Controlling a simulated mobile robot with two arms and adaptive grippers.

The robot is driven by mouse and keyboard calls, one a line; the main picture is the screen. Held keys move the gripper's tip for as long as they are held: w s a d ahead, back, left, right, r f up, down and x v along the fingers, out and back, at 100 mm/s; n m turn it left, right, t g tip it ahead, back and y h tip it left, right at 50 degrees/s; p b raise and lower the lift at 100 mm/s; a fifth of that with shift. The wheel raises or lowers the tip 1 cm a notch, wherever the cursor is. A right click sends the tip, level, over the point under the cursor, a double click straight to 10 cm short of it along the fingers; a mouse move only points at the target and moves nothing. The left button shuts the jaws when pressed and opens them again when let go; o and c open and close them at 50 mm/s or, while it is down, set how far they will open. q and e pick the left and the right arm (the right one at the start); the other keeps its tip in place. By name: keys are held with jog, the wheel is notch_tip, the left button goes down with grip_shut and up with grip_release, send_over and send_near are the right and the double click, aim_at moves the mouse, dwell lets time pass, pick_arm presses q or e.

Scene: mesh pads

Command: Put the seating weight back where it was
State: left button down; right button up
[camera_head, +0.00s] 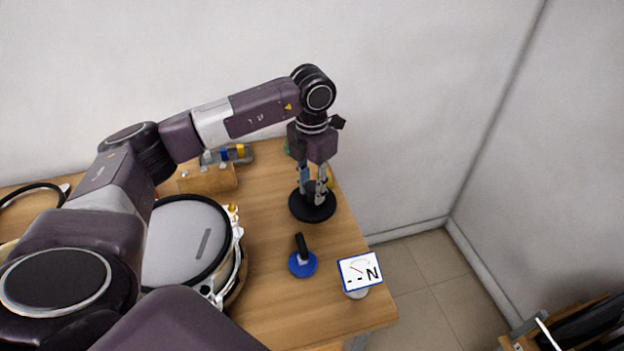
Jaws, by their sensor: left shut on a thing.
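My left gripper (313,198) reaches down at the far right part of the table, its fingers shut over the middle of a black round disc (301,210). The disc looks like the seating weight. The part between the fingertips is mostly hidden by them. I cannot tell whether the disc touches the table or hangs just above it. My right gripper is not in view.
A drum with a pale grey head (182,245) fills the table's left-centre. A wooden block (208,180) with small coloured items behind it stands at the back. A small display marked N (360,270) sits by the right edge. Bare wood lies between drum and blue disc.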

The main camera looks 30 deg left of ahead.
aim_at(312, 201)
pick_arm(q)
jog(key=shift+w+f, duration=0.15)
jog(key=shift+f, duration=1.25)
jog(key=c, duration=1.5)
grip_release()
jog(key=shift+s+f, duration=0.2)
jog(key=shift+s, duration=0.05)
jog(key=shift+c, duration=0.2)
jog(key=shift+r, duration=0.15)
jog(key=shift+w+r, duration=0.1)
jog(key=shift+r, duration=0.25)
notch_tip(312, 201, up, 11)
jog(key=shift+r+b, duration=0.1)
jog(key=shift+b, duration=0.85)
